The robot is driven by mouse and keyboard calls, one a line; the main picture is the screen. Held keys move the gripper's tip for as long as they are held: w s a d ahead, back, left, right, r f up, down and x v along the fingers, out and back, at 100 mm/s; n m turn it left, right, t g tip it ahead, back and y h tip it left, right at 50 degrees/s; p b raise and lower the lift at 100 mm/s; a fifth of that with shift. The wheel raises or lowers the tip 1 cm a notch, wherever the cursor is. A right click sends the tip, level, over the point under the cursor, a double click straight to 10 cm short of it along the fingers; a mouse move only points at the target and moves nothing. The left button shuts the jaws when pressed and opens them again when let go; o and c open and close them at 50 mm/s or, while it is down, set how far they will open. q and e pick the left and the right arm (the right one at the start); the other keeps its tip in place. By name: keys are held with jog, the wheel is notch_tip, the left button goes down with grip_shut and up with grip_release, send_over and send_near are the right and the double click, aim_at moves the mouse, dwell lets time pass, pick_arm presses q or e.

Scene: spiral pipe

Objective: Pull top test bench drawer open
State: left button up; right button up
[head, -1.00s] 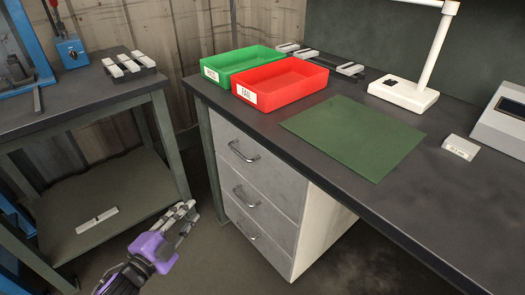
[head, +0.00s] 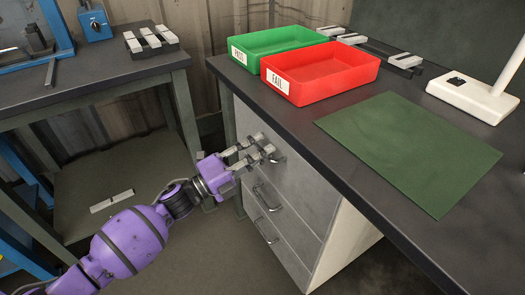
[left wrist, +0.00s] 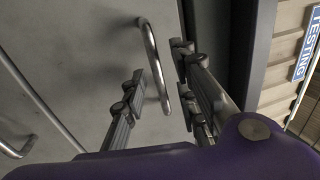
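The test bench (head: 225,75) has a grey cabinet with several drawers under its dark top. The top drawer (head: 302,188) is shut flush. Its curved metal handle (left wrist: 153,58) shows in the left wrist view; in the head view my fingers mostly cover it. My left gripper (head: 260,148) is at the top drawer front, fingers pointing at it. In the left wrist view, my left gripper (left wrist: 160,85) is open, with the handle in the gap between its fingers and no clear contact. My right gripper is not in view.
Lower drawer handles (head: 267,198) sit below. Green (head: 280,42) and red (head: 330,82) trays and a green mat (head: 410,150) lie on the bench top. A side table (head: 90,80) stands to the left. The floor before the drawers is clear.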

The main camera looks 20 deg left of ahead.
pick_arm(q)
jog(key=shift+w+d, duration=0.2)
jog(key=shift+w, duration=0.15)
grip_shut()
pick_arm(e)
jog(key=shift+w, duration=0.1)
pick_arm(q)
jog(key=shift+s, duration=0.15)
jog(key=r+p+v, duration=0.2)
jog(key=r+v, duration=0.1)
jog(key=v, duration=1.6)
jog(key=s+a+r+p+v, duration=0.1)
jog(key=r+v, duration=0.3)
jog(key=v, duration=1.5)
jog(key=shift+s+a+r+p, duration=0.25)
jog(key=shift+s+a+p, duration=0.05)
jog(key=shift+p, duration=0.35)
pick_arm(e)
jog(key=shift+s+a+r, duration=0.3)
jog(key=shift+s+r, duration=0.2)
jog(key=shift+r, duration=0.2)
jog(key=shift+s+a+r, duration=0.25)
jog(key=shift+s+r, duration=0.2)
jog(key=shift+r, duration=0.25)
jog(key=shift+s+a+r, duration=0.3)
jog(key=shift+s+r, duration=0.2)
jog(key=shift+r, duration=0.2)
